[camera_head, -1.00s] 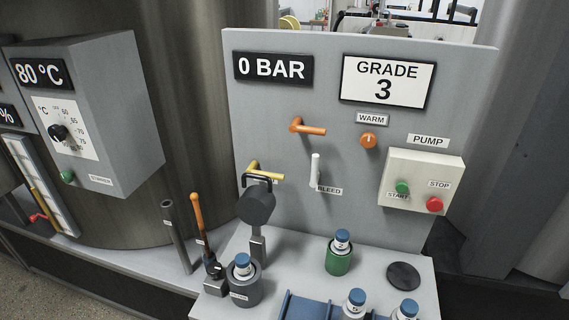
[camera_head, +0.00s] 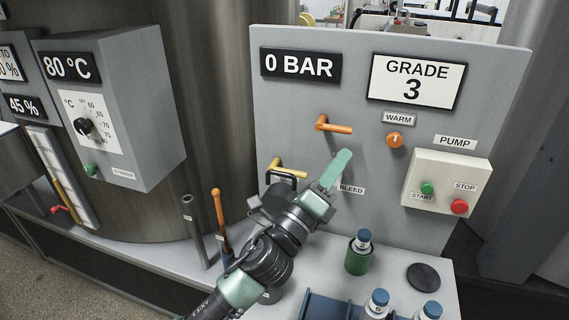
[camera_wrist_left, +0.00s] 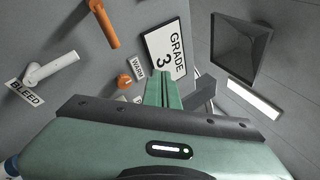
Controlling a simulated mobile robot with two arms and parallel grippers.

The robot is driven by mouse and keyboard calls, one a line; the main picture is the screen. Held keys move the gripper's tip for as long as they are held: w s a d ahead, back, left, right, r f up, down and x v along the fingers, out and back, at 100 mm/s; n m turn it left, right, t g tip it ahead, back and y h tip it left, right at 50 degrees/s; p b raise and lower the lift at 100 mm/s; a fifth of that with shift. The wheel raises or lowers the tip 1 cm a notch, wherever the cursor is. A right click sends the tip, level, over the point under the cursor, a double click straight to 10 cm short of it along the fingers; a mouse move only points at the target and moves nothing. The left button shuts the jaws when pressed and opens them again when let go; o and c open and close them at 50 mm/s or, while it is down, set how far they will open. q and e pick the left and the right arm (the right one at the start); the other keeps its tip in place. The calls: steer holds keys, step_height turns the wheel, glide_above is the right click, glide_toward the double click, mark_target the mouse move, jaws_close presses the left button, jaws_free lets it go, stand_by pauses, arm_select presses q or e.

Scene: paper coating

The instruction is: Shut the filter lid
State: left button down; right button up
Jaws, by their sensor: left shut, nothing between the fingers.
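My left gripper (camera_head: 341,160) is shut and empty, its green fingers pointing up and right in front of the panel's BLEED label. It also shows shut in the left wrist view (camera_wrist_left: 164,88). The dark filter lid stands raised behind my left wrist; only its black handle (camera_head: 284,177) shows, near the yellow lever. The lid's disc and hinge post are hidden by the arm. The grey cup below it is almost wholly covered by my forearm. I cannot tell whether the gripper touches the lid. My right gripper is not in view.
The grey panel (camera_head: 450,105) carries an orange lever (camera_head: 333,125), an orange knob (camera_head: 395,139) and a pump box (camera_head: 447,185). The white bleed lever (camera_wrist_left: 52,68) shows in the wrist view. A green cup (camera_head: 358,260), blue rack and orange-handled lever (camera_head: 218,208) stand on the bench.

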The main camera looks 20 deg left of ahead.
arm_select(q)
steer(key=s+d+r+m+g+h, duration=0.2)
steer(key=d+m+g+h, duration=0.4)
steer(key=m, duration=0.8)
steer(key=s+d+r+m+g+h, duration=0.15)
steer(key=d+m+g+h, duration=0.25)
steer(key=d+m+g, duration=0.7)
steer(key=m+t+y+p, duration=0.1)
steer(key=m+y+p, duration=0.5)
steer(key=m+y, duration=1.25)
glide_above(284, 184)
steer(key=shift+n+y, duration=0.25)
steer(key=shift+f, duration=6)
